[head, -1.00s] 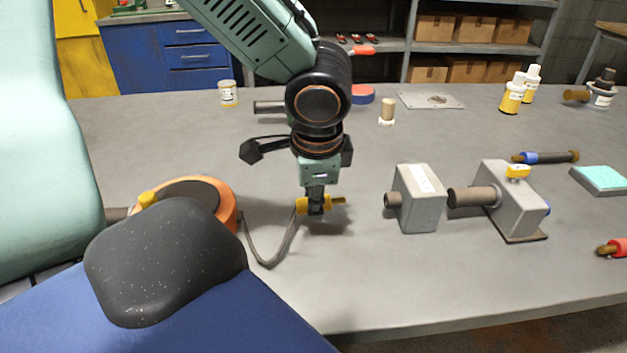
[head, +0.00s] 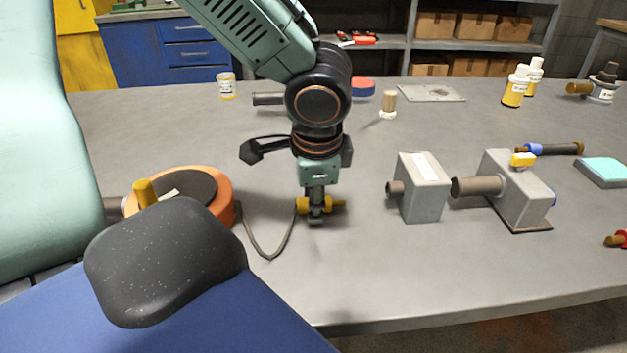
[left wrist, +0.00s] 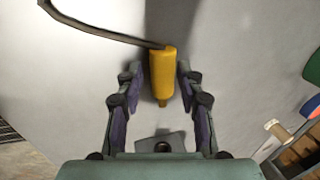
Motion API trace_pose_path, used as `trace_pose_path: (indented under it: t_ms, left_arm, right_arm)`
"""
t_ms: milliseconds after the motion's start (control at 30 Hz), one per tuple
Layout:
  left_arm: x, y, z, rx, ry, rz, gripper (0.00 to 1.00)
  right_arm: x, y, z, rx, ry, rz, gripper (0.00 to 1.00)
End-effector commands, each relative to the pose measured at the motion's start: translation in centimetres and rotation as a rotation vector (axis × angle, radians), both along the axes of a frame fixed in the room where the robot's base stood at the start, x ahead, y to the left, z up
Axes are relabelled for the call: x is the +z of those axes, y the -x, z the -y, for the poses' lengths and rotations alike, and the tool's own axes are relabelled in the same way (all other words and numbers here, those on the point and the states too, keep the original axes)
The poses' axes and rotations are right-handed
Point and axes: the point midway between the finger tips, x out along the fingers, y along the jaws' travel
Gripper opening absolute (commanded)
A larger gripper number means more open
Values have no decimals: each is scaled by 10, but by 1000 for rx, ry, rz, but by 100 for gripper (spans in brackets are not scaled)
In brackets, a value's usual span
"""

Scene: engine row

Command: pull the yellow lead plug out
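The yellow lead plug (head: 332,204) has a thin tip pointing right. It stands clear of the grey box (head: 424,190), whose round stub (head: 395,188) faces left. My left gripper (head: 316,214) points down over the table with its fingers around the plug's body. In the left wrist view the plug (left wrist: 162,75) lies lengthwise between the two fingers (left wrist: 161,88); contact is hard to judge there. A grey lead (head: 265,254) runs from the plug in a slack loop to the orange reel (head: 227,196). My right gripper is out of view.
Right of the grey box stands a second box (head: 520,190) with a pipe stub and a yellow piece (head: 523,159) on top. The front middle of the table is clear.

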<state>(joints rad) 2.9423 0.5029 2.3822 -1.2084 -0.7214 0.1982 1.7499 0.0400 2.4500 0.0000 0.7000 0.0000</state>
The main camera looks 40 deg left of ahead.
Motion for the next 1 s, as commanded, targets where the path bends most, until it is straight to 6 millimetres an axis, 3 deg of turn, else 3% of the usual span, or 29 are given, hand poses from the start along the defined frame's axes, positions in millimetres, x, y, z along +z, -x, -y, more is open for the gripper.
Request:
trace_pose_path:
  t_ms: [1000]
  left_arm:
    - [5,0,0,0,0,0,36]
  right_arm:
    - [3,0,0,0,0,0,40]
